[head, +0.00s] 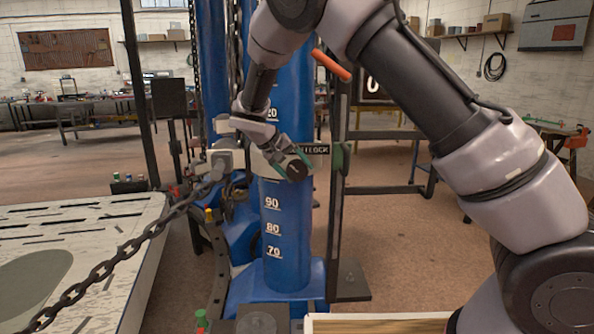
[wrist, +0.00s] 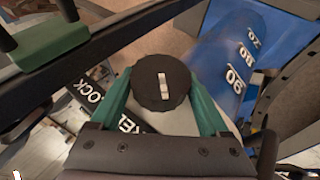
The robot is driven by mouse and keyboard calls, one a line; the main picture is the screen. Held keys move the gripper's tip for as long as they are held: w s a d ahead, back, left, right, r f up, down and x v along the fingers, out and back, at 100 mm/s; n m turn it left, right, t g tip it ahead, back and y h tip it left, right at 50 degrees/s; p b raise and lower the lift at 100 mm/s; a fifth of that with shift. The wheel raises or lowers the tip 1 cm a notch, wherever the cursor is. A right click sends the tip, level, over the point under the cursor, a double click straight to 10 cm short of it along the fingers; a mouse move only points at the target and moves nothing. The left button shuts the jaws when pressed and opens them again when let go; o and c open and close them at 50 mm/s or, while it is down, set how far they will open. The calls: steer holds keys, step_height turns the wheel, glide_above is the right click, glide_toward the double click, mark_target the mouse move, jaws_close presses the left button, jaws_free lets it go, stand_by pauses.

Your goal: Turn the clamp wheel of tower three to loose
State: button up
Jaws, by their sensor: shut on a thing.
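The clamp wheel (wrist: 152,72) is a dark round knob with a white bar mark, which stands nearly upright in the wrist view. My gripper (wrist: 160,92) has its green fingers on both sides of the wheel and is shut on it. In the head view my gripper (head: 290,165) is at the front of the blue tower (head: 284,232), above the 90 mark. A black label plate (head: 316,149) ending in "LOCK" sits just right of it and is partly covered. The tower's number does not show clearly.
A dark chain (head: 120,258) runs from the tower's collar to the lower left, over a pale slotted bench (head: 45,235). An orange bar (head: 332,65) sticks out above the gripper. A dark upright post (head: 338,220) stands close right of the tower.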

steer(key=h, duration=0.2)
steer(key=n+t+h, duration=0.1)
steer(key=h, duration=0.2)
steer(key=shift+a+f, duration=0.15)
steer(key=shift+f, duration=0.05)
steer(key=n+t+h, duration=0.1)
steer(key=h, duration=0.1)
steer(key=n+t+h, duration=0.1)
steer(key=h, duration=0.2)
steer(key=n+t+h, duration=0.3)
steer(key=h, duration=0.1)
steer(key=shift+f, duration=0.1)
steer(key=n+t+h, duration=0.1)
steer(key=n+t, duration=0.4)
steer(key=t, duration=0.1)
steer(key=shift+t, duration=0.3)
steer(key=shift+n+t, duration=0.3)
steer(key=shift+n, duration=0.2)
steer(key=o, duration=1.2)
steer(key=shift+o, duration=0.2)
